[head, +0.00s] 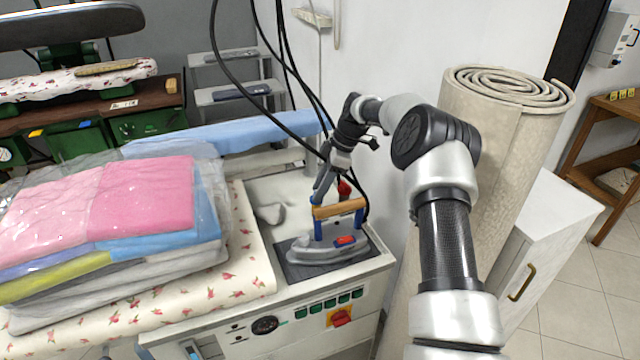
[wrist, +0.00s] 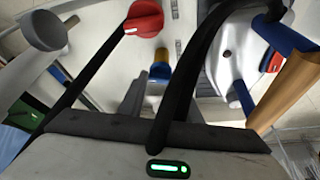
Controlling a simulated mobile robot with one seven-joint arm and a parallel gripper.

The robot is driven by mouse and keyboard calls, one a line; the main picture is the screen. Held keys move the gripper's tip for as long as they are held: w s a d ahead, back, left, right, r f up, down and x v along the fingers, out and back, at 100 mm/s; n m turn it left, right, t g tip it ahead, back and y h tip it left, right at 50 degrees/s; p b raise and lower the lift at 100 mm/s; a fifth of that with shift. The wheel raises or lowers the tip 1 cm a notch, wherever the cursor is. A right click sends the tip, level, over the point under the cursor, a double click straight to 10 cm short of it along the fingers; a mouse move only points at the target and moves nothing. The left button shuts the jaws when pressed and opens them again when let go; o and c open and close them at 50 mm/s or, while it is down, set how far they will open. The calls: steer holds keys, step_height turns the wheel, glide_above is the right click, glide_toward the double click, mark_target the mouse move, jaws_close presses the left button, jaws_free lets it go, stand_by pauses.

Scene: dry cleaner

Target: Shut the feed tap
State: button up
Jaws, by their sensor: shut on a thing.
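My gripper (head: 318,192) reaches down behind the steam iron's handle, at the back of the white ironing unit. Its fingers (wrist: 158,95) are shut on a small blue and brass-coloured piece (wrist: 160,70), which looks like the feed tap's handle. A bit of blue also shows at the fingertips in the head view (head: 314,200). A round red knob with a white mark (wrist: 143,18) is close by, apart from the fingers; a red knob also shows in the head view (head: 344,188). The tap's body is mostly hidden, and I cannot tell its turn angle.
The iron (head: 325,248), with wooden handle (head: 340,208), stands on a dark pad just in front of my gripper. Black cables (head: 290,75) hang beside my arm. Bagged folded laundry (head: 110,215) lies left. A rolled carpet (head: 480,150) stands right.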

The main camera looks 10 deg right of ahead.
steer(key=shift+w+n+g+p, duration=0.2)
steer(key=shift+n+g+p, duration=0.7)
steer(key=shift+n, duration=0.9)
steer(key=o, duration=1.1)
steer(key=shift+c, duration=0.2)
steer(key=p+v, duration=0.3)
steer(key=v, duration=0.4)
steer(key=shift+r, duration=0.25)
